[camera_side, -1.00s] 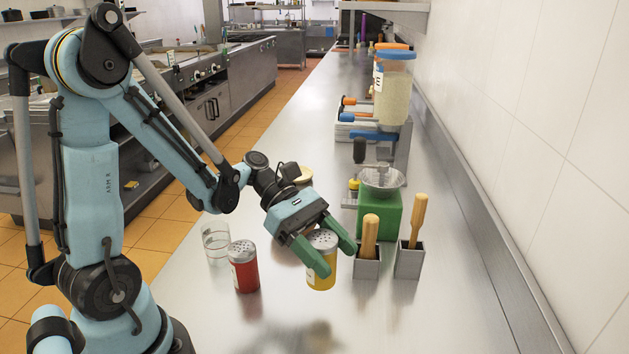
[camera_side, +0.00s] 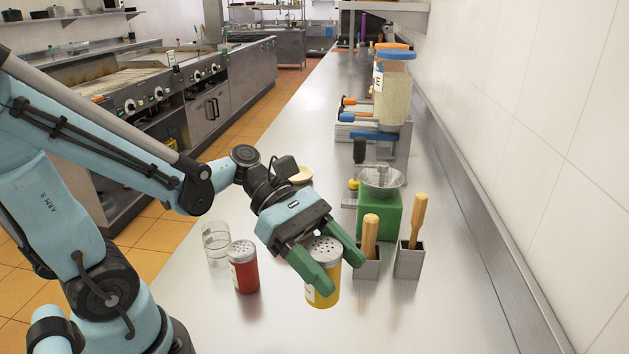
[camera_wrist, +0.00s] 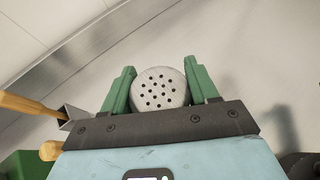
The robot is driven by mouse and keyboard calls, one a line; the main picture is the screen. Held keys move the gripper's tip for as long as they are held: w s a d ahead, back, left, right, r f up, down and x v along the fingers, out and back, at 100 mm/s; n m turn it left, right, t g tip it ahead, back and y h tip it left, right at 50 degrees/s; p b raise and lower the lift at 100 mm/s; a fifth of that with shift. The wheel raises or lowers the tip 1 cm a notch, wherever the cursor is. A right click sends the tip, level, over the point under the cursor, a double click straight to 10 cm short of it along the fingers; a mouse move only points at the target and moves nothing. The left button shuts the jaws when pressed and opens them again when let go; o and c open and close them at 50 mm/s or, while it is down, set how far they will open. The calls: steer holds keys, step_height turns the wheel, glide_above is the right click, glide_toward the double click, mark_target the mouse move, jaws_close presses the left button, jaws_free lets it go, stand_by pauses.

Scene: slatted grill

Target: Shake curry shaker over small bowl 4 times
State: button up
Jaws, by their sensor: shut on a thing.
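A yellow shaker (camera_side: 326,288) with a perforated metal lid is between the green fingers of my gripper (camera_side: 331,267). My gripper is shut on it and it stands about upright; I cannot tell whether its base touches the counter. In the wrist view the round holed lid (camera_wrist: 160,88) shows between both fingers. A red shaker (camera_side: 244,270) with a similar lid stands to the left on the counter. A small pale bowl (camera_side: 301,174) sits behind my gripper, partly hidden by the wrist. A clear empty-looking glass (camera_side: 216,241) stands left of the red shaker.
Two metal holders with wooden handles (camera_side: 409,262) stand close to the right. Behind them is a green box (camera_side: 378,219) with a clear bowl on top. A tall dispenser (camera_side: 393,95) stands farther back. The steel counter (camera_side: 420,325) in front is clear.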

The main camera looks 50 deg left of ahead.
steer(key=shift+r, duration=3.55)
steer(key=shift+a, duration=0.15)
steer(key=shift+w+a+n+t+y, duration=0.45)
steer(key=shift+w+a+n+t, duration=0.5)
steer(key=shift+w+a, duration=2.45)
steer(key=shift+w+a+n+t+y, duration=0.5)
steer(key=shift+w+a+n+t, duration=0.55)
steer(key=shift+a, duration=4.6)
steer(key=shift+w+a+n+t+y, duration=0.7)
steer(key=shift+w+a, duration=1.55)
steer(key=shift+a, duration=2.3)
step_height(320, 180, down, 8)
steer(key=w+a+m+t+h, duration=0.1)
steer(key=m+t, duration=0.9)
steer(key=m, duration=1.1)
steer(key=shift+w+a+r+t, duration=0.15)
steer(key=shift+r+t, duration=0.05)
steer(key=shift+t, duration=0.2)
